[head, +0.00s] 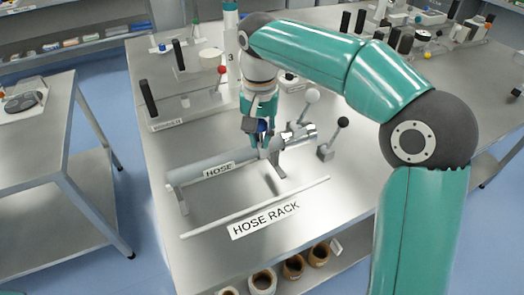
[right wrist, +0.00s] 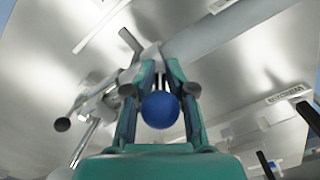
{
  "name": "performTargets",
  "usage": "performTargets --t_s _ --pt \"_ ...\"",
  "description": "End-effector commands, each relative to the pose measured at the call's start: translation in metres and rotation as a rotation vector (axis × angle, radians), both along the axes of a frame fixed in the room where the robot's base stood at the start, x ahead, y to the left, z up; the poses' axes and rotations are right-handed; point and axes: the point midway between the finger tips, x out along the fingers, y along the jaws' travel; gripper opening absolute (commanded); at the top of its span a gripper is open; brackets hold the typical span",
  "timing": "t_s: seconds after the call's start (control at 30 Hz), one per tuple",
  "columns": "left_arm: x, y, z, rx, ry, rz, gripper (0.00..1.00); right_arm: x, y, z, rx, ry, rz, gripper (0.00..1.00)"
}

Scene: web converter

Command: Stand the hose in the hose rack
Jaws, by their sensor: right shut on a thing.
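A long grey cylinder labelled HOSE (head: 205,172) lies across the table in the head view, and its grey length also shows in the right wrist view (right wrist: 220,30). The HOSE RACK label (head: 265,219) is at the table's front, beside a thin white bar (head: 240,213). My right gripper (head: 264,150) is above the right part of the cylinder. In the right wrist view its teal fingers (right wrist: 152,65) close around a handle with a blue knob (right wrist: 160,109), close beside the cylinder. Whether this handle belongs to the hose is unclear. My left gripper is out of view.
A white-knobbed lever (head: 312,95) and a black-knobbed lever (head: 342,122) stand right of my right gripper. Black-handled fixtures (head: 149,97) stand at the back left. Brown rolls (head: 293,266) sit below the front edge. The tabletop right of the rack is clear.

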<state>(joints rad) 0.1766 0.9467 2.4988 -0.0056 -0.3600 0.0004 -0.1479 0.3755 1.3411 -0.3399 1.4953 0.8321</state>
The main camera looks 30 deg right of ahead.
Motion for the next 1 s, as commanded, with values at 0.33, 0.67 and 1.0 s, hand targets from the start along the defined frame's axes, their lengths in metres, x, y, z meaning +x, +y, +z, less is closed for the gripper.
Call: performTargets --t_s 0.33,0.67,1.0 --pt "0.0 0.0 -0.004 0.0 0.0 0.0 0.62 0.0 0.0 -0.033 -0.001 -0.001 0.0 0.0" --pt "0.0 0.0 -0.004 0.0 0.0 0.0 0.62 0.0 0.0 -0.039 0.0 -0.004 0.0 0.0" --pt "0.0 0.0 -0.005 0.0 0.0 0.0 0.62 0.0 0.0 -0.042 0.0 0.0 0.0 0.5"
